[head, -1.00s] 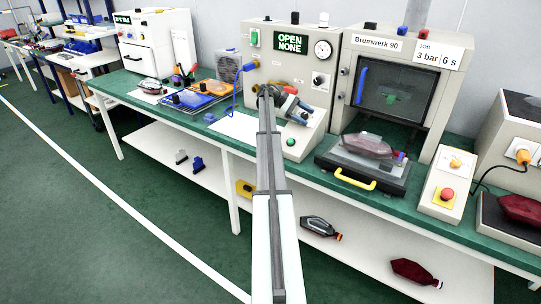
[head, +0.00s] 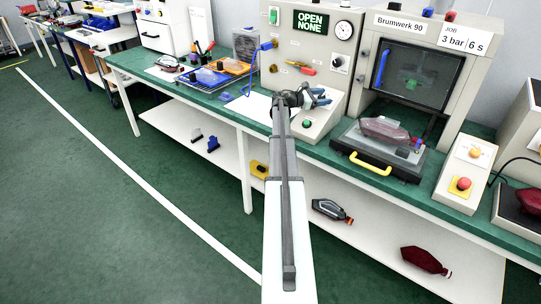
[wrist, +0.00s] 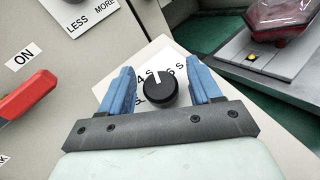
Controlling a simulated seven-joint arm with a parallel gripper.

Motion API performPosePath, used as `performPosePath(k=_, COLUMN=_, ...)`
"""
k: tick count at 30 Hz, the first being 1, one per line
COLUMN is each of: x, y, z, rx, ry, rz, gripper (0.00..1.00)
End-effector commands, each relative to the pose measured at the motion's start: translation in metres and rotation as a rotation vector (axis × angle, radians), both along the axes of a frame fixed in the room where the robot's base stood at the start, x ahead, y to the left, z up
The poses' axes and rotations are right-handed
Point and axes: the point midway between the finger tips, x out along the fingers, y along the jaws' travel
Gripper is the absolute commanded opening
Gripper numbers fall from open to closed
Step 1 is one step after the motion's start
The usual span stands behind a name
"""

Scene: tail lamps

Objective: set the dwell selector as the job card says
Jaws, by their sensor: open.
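The dwell selector is a black round knob with a white pointer line (wrist: 160,88), in the middle of the wrist view. Labels around it include "4 s" and "6 s"; others are partly covered. The pointer aims up and slightly left; I cannot tell exactly which label it meets. My gripper (wrist: 162,86) is open, its blue fingers on either side of the knob, with no clear contact. In the head view my gripper (head: 318,97) is over the console's sloped panel (head: 322,122) and hides the knob. The job card (head: 464,38) reads "3 bar" and "6 s".
A red lever (wrist: 28,98) by an "ON" label and a "LESS MORE" knob (wrist: 88,20) are on the upright panel. A green button (head: 307,124) is on the sloped panel. The display (head: 311,22) reads "OPEN NONE". A tray with a red lamp (head: 384,130) stands right.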

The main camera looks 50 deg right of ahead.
Motion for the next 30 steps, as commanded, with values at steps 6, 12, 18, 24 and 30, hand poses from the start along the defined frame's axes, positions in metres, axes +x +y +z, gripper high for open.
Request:
performPosePath(k=6, x=-0.002, y=0.003, z=0.000, rx=0.001, ry=0.078, rz=0.152, gripper=0.63)
performPosePath(k=12, x=-0.001, y=0.002, z=0.000, rx=0.000, ry=0.140, rz=0.274, gripper=0.63)
performPosePath(k=18, x=0.000, y=0.001, z=0.001, rx=0.001, ry=0.188, rz=0.371, gripper=0.63)
performPosePath(k=24, x=0.005, y=0.025, z=0.000, rx=0.000, ry=0.189, rz=0.375, gripper=0.63)
performPosePath(k=30, x=0.009, y=0.054, z=0.000, rx=0.000, ry=0.188, rz=0.375, gripper=0.63)
